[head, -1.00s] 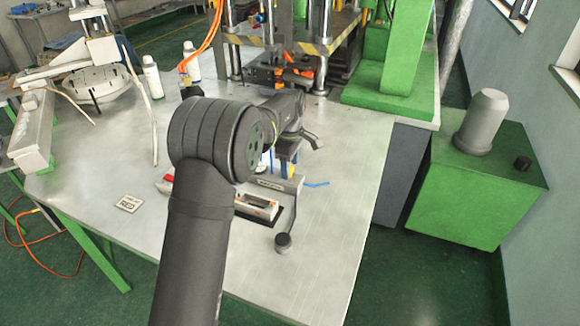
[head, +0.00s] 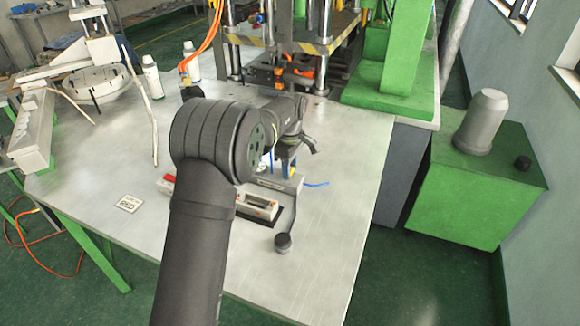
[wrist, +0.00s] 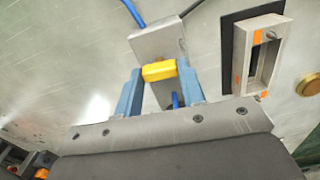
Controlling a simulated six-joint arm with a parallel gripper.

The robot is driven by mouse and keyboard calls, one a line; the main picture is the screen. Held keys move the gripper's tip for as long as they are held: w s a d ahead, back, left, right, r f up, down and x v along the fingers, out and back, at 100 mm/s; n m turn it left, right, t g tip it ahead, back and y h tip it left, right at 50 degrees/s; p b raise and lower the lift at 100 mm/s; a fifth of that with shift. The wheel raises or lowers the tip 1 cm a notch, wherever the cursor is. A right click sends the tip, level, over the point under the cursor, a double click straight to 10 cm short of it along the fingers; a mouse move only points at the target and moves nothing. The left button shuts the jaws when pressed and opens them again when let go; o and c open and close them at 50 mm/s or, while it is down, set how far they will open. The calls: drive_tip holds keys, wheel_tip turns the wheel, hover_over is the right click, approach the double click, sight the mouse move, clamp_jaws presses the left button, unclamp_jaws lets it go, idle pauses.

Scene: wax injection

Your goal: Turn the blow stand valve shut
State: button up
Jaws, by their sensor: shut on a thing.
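The blow stand (wrist: 150,40) is a grey block with a blue hose, seen at the top middle of the wrist view. Its yellow valve handle (wrist: 158,71) lies crosswise between the blue fingers of my gripper (wrist: 161,69), which is shut on it. In the head view the stand (head: 285,184) is on the table to the right of my forearm. My gripper (head: 287,163) is above it, partly hidden by my wrist; the valve handle cannot be made out there.
A framed metal mould (head: 257,205) lies beside the stand, and a black knob (head: 283,241) is in front. A square label plate (head: 129,203) lies on the left. The press (head: 290,75) stands behind.

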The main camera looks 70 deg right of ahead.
drive_tip(key=shift+m, duration=2.6)
drive_tip(key=o, duration=1)
drive_tip(key=shift+r, duration=0.1)
wheel_tip(320, 180, up, 17)
drive_tip(key=shift+r, duration=0.15)
